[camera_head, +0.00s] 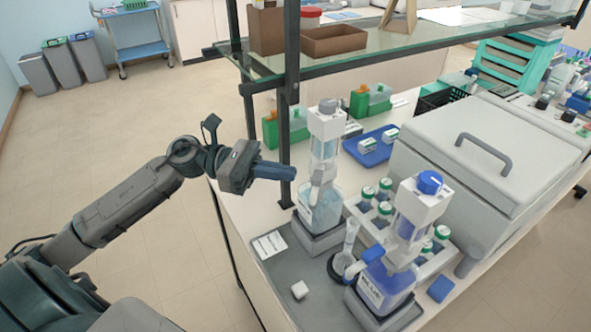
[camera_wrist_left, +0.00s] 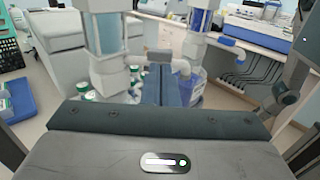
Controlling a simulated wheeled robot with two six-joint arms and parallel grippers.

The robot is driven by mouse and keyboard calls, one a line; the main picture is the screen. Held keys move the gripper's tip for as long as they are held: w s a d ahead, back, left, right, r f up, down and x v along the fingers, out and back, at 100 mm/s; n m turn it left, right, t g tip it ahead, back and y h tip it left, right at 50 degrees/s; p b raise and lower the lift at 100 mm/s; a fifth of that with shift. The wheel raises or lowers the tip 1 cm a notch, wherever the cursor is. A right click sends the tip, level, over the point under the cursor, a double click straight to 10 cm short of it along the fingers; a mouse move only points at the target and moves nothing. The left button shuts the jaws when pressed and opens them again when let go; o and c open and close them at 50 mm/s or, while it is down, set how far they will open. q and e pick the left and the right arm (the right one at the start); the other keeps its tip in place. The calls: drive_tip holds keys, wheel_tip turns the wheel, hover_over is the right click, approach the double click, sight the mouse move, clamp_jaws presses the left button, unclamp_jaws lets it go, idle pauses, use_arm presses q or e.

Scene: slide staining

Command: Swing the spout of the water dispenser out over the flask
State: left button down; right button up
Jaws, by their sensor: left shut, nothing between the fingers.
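The water dispenser (camera_head: 321,205) is a clear bottle with a white pump head, standing on a grey block; its clear cylinder also shows in the wrist view (camera_wrist_left: 106,35). Its white spout (camera_head: 317,189) hangs at the front of the pump head, below the cylinder. The clear narrow-necked flask (camera_head: 349,242) stands in front of it, beside the blue dispenser (camera_head: 384,288); I cannot make it out in the wrist view. My left gripper (camera_head: 291,172) is shut and empty, its blue fingers just left of the water dispenser at pump-head height; they also show in the wrist view (camera_wrist_left: 161,75).
A glass shelf (camera_head: 400,45) on dark posts rises behind; one post stands close behind my left fingertips. Bottles with green caps (camera_head: 366,197) and a large grey lidded box (camera_head: 480,165) fill the right side. A small white block (camera_head: 299,290) lies on the grey mat.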

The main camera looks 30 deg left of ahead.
sight(318, 182)
use_arm(q)
drive_tip(key=shift+p+x, duration=0.75)
drive_tip(key=shift+x, duration=0.7)
